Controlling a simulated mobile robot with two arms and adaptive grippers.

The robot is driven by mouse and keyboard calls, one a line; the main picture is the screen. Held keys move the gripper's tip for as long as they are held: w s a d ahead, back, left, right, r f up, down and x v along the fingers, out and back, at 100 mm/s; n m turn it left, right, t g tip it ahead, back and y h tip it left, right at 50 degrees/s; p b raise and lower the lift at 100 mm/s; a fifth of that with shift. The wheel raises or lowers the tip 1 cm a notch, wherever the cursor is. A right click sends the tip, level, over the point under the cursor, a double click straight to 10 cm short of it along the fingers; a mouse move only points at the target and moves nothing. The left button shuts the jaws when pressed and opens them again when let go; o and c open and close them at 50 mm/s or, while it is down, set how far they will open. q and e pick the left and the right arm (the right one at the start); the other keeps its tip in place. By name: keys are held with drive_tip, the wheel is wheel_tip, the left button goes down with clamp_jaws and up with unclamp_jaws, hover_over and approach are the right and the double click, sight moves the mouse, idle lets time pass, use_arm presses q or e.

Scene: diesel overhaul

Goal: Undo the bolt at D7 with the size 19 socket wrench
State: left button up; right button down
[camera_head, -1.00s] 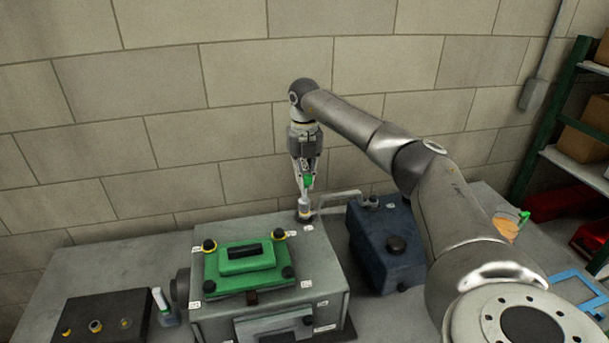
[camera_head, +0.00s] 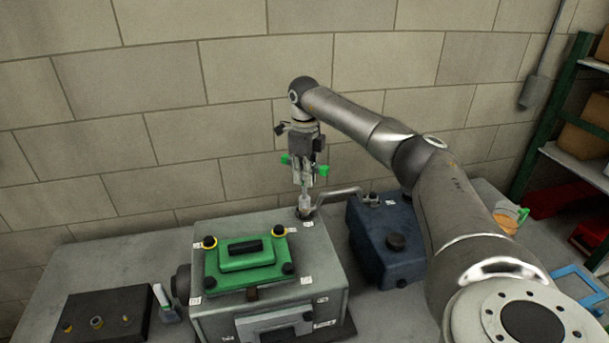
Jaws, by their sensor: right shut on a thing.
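My right gripper (camera_head: 304,180) points down over the back right corner of the grey engine block (camera_head: 325,262). It is shut on the socket wrench (camera_head: 306,197), whose pale shaft stands upright below the fingers. The wrench's lower end is at a dark round fitting on the block's corner; the bolt itself is hidden. A small white label (camera_head: 308,223) lies beside it, too small to read. My left gripper is not in view.
A green cover (camera_head: 225,281) with dark and yellow-ringed knobs sits on the block.

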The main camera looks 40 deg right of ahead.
drive_tip(key=n, duration=0.7)
drive_tip(key=shift+r, duration=0.1)
drive_tip(key=n, duration=0.5)
drive_tip(key=shift+n, duration=0.3)
drive_tip(key=n, duration=0.4)
drive_tip(key=shift+n, duration=0.4)
drive_tip(key=n, duration=0.5)
drive_tip(key=shift+r, duration=0.2)
